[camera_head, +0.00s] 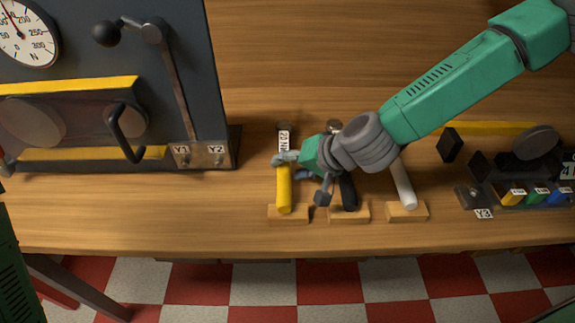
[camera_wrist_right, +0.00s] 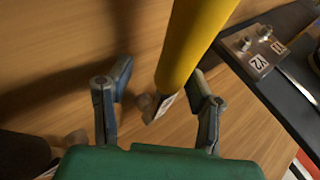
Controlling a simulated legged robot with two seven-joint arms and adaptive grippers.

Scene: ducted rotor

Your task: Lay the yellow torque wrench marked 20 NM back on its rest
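The yellow torque wrench (camera_head: 284,188) has a label reading 20 NM (camera_head: 284,140) near its far end. Its near end is over or on a small wooden rest block (camera_head: 273,215); I cannot tell whether it touches. My right gripper (camera_head: 287,160) is at the wrench, reaching in from the right. In the right wrist view the yellow handle (camera_wrist_right: 195,45) runs down toward the space between the spread fingers (camera_wrist_right: 158,80), closer to the right finger. Neither finger is clearly pressed on it. My left gripper is not in view.
A black-handled wrench (camera_head: 348,192) and a white-handled one (camera_head: 403,185) lie to the right, partly under my right arm. A dark fixture with a lever (camera_head: 178,85) stands at left. Another fixture with coloured blocks (camera_head: 513,197) is at right. Bare table lies in front.

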